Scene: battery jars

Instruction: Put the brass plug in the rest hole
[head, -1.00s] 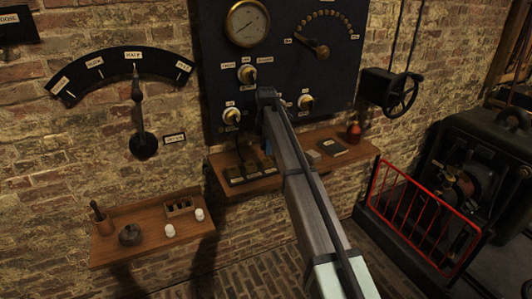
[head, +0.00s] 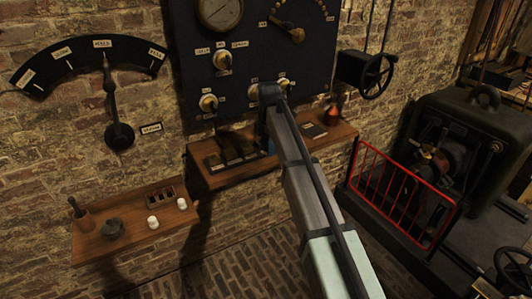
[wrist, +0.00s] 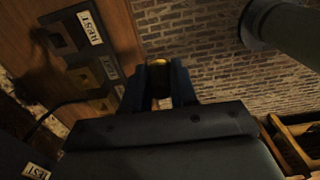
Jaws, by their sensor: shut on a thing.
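In the wrist view my gripper (wrist: 158,84) is shut on the brass plug (wrist: 159,62). Only the plug's yellow rim shows between the two dark blue fingers; the rest of it is hidden. A dark block with a square opening (wrist: 61,38) sits on the wooden shelf at the upper left, next to a label reading REST (wrist: 90,27). The plug is apart from this block, to its right in the picture. In the head view my arm hides most of the gripper (head: 269,146), which is low over the middle shelf, and the plug cannot be seen.
More dark blocks (wrist: 83,76) line the shelf, one with a brass-coloured opening (wrist: 103,104). The middle shelf (head: 290,146) also bears a dark book (head: 313,130) and a red-brown flask (head: 333,115). The switch panel (head: 230,70) stands close behind.

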